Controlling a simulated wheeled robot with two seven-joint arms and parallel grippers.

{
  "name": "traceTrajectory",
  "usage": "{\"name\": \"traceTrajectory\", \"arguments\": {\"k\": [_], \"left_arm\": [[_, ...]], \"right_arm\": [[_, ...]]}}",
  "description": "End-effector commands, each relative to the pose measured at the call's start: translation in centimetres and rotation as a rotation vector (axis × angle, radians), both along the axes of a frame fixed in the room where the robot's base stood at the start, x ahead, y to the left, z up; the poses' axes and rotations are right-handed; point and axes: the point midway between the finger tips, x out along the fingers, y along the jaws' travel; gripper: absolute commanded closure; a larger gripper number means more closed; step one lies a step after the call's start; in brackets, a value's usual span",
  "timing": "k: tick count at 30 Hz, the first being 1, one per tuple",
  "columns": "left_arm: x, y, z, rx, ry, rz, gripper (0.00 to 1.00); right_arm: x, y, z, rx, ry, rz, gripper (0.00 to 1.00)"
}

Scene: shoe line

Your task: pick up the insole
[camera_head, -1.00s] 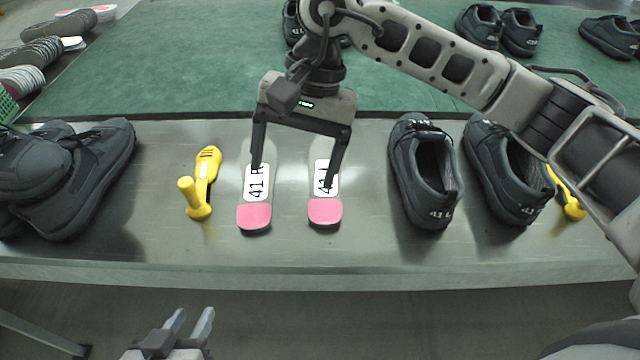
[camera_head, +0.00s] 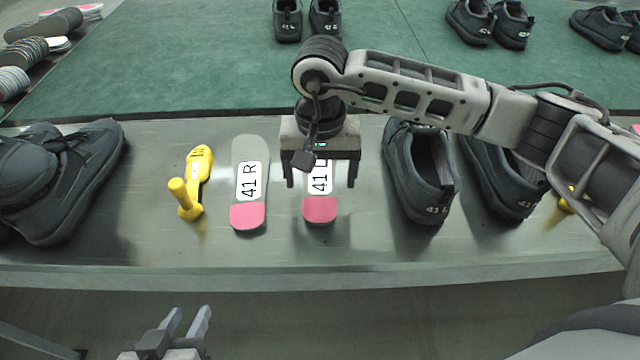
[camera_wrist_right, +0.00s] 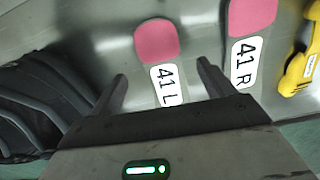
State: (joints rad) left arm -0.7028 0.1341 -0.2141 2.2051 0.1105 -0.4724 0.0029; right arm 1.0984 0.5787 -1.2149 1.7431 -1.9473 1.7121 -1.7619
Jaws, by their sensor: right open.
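Two flat insoles with pink heels and white labels lie on the metal bench. The insole marked 41 R (camera_head: 248,185) is fully seen left of my right gripper. The insole marked 41 L (camera_head: 320,209) is partly hidden under my right gripper (camera_head: 320,182). My right gripper is open and empty, its fingers on either side of the 41 L insole. In the right wrist view, the 41 L insole (camera_wrist_right: 158,45) shows between the fingers, and the 41 R insole (camera_wrist_right: 250,18) lies beyond the right finger. My left gripper (camera_head: 187,322) is low in front of the bench, its fingers apart.
A yellow tool (camera_head: 194,180) stands left of the insoles. Large dark shoes (camera_head: 75,180) sit at the left. The green mat (camera_head: 200,60) behind holds more shoes.

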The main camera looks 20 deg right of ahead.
Motion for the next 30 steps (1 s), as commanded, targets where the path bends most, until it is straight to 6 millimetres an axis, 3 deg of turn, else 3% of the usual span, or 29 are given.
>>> {"name": "traceTrajectory", "arguments": {"k": [9,17,22,23,30], "left_arm": [[0.1,0.0,0.3,-0.002,0.001,0.002,0.64],[0.1,0.0,0.3,-0.002,0.002,0.002,0.64],[0.2,0.1,0.3,-0.001,0.002,0.003,0.64],[0.1,0.1,0.3,-0.001,0.002,0.003,0.64],[0.2,0.1,0.2,0.0,0.003,0.004,0.64]], "right_arm": [[-0.6,0.3,-4.3,0.0,0.003,-0.002,0.19],[-0.5,0.3,-4.5,0.001,0.002,0.0,0.19],[-0.5,0.3,-4.5,0.001,0.002,0.0,0.63],[-0.5,0.3,-4.5,0.001,0.002,0.0,0.67],[-0.5,0.3,-4.5,0.001,0.002,0.0,0.67]]}}
